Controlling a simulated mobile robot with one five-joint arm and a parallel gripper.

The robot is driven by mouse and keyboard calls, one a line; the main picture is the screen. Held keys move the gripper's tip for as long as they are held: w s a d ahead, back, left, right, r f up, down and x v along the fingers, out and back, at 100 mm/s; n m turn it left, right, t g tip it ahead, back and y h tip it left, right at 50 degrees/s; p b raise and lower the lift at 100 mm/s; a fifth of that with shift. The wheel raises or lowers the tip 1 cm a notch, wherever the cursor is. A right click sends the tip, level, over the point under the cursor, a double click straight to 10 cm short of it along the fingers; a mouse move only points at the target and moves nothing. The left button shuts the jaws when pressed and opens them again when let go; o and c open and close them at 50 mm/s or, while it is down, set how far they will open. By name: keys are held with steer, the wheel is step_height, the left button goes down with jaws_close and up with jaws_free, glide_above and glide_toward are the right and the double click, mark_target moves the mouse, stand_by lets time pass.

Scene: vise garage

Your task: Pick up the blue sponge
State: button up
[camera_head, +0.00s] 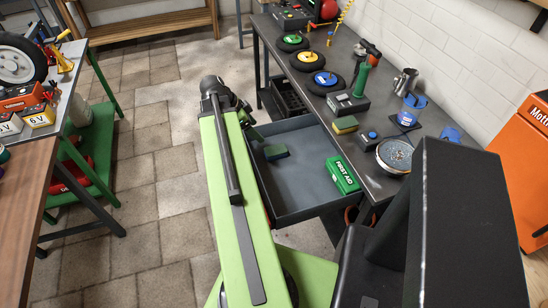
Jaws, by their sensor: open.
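A small block with a dark blue-green top (276,152), which looks like the blue sponge, lies on the floor of the open grey drawer (310,183), near its back left. My gripper (252,126) is partly hidden behind my arm, at the drawer's back left corner. It is open, and looks up and to the left of the sponge, apart from it. No object shows in its jaws. A second sponge, yellow with a green top (345,125), lies on the workbench (373,184) above the drawer.
A green first aid box (342,175) lies at the drawer's right side. The bench holds wheels with colored hubs (326,81), a grey device (348,104), a blue-buttoned box (370,139) and a round disc (395,154). A green-legged table (92,150) stands left. Paved floor (150,200) between is clear.

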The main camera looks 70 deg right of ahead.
steer(key=b, duration=1)
glide_toward(276, 150)
steer(key=x, duration=0.4)
steer(key=shift+s+d+f, duration=0.1)
steer(key=shift+f, duration=0.2)
steer(key=shift+s+d+f+b, duration=0.1)
steer(key=shift+s+d+b, duration=0.1)
steer(key=shift+b, duration=0.15)
steer(key=b+x, duration=0.5)
steer(key=shift+w+f, duration=0.15)
steer(key=shift+f, duration=0.2)
steer(key=shift+r, duration=0.25)
steer(key=c, duration=1.4)
steer(key=shift+p, duration=0.3)
